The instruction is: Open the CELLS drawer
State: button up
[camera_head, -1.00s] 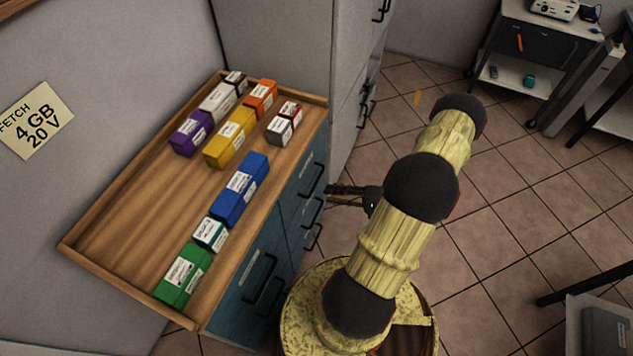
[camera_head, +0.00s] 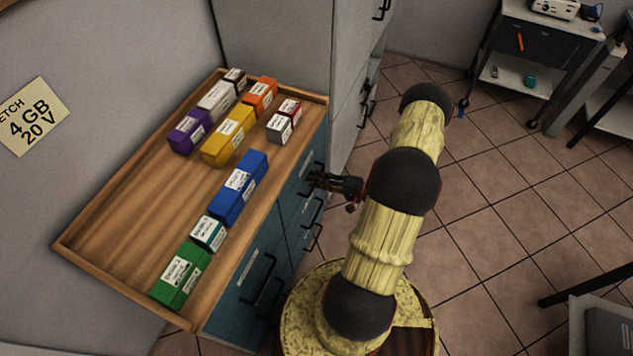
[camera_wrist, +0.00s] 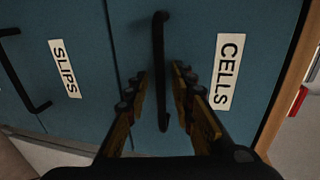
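The CELLS drawer is a blue front (camera_wrist: 200,30) with a white CELLS label (camera_wrist: 229,72), and it looks shut in the wrist view. Its black bar handle (camera_wrist: 159,45) runs up and down left of the label. My gripper (camera_wrist: 159,78) is open, with one finger on each side of the handle and small gaps between. In the head view my gripper (camera_head: 316,180) is at the top handle of the cabinet's right column, and it partly hides that handle.
The SLIPS drawer (camera_wrist: 70,25) with its own handle (camera_wrist: 22,75) lies to the left. More handles (camera_head: 311,212) sit below. The wooden tray top (camera_head: 120,210) holds several coloured boxes. A grey cabinet (camera_head: 275,45) stands behind. Tiled floor (camera_head: 490,230) is free to the right.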

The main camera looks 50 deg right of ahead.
jog(key=shift+c, duration=1.4)
grip_shut()
